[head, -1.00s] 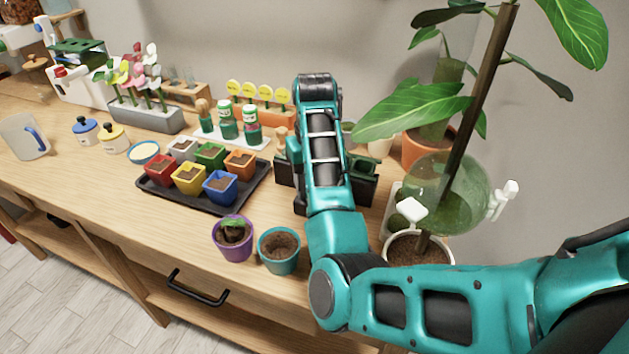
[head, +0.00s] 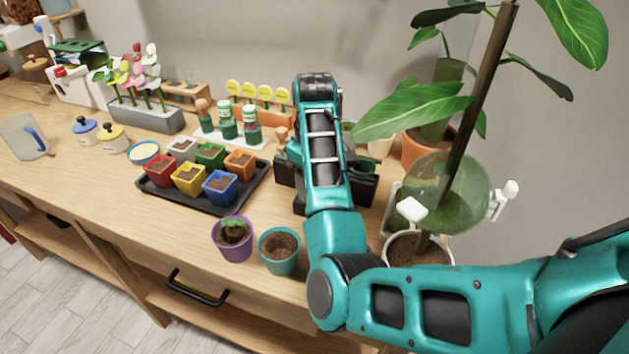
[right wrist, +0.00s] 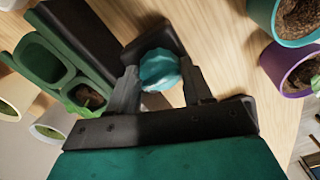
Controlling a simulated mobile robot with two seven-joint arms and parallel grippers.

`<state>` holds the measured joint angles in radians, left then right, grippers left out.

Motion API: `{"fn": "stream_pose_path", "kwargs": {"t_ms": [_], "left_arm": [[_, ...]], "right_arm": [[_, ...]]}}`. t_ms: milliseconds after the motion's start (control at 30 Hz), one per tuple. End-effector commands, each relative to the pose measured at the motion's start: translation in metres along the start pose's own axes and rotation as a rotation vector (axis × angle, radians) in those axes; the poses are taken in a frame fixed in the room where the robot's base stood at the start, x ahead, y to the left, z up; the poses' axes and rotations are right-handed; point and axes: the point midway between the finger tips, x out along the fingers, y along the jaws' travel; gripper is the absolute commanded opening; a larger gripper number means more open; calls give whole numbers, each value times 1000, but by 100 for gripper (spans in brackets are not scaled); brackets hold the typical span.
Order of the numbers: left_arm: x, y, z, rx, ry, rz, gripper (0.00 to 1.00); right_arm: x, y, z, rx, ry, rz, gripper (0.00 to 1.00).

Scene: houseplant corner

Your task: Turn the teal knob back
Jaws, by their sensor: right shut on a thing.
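The teal knob (right wrist: 160,70) shows in the right wrist view, ribbed and round, in front of a dark plate. My right gripper (right wrist: 163,82) has a finger on each side of it and is shut on it. In the head view my right arm covers the knob and the gripper. Parts of a dark unit (head: 365,190) show on both sides of the arm there. My left gripper is in neither view.
A purple pot (head: 233,240) with a seedling and a teal pot (head: 279,252) of soil stand near the table's front edge. A black tray (head: 208,208) of coloured pots is to the left. A large plant with a glass globe (head: 445,190) stands right.

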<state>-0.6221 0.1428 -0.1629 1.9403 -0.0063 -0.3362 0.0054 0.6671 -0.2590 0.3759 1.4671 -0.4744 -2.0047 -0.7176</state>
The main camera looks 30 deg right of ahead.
Motion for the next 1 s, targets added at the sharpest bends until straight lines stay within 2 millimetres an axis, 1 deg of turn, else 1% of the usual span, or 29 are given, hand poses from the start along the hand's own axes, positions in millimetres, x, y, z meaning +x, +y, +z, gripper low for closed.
{"fn": "stream_pose_path", "kwargs": {"t_ms": [267, 300, 533, 1000], "left_arm": [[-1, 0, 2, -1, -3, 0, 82], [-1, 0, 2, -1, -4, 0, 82], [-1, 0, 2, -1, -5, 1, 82], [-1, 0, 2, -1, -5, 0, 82]], "right_arm": [[-2, 0, -1, -3, 5, 3, 20], [-2, 0, -1, -3, 5, 3, 54], [-1, 1, -1, 0, 4, 4, 76], [-2, 4, -1, 7, 4, 11, 76]]}}
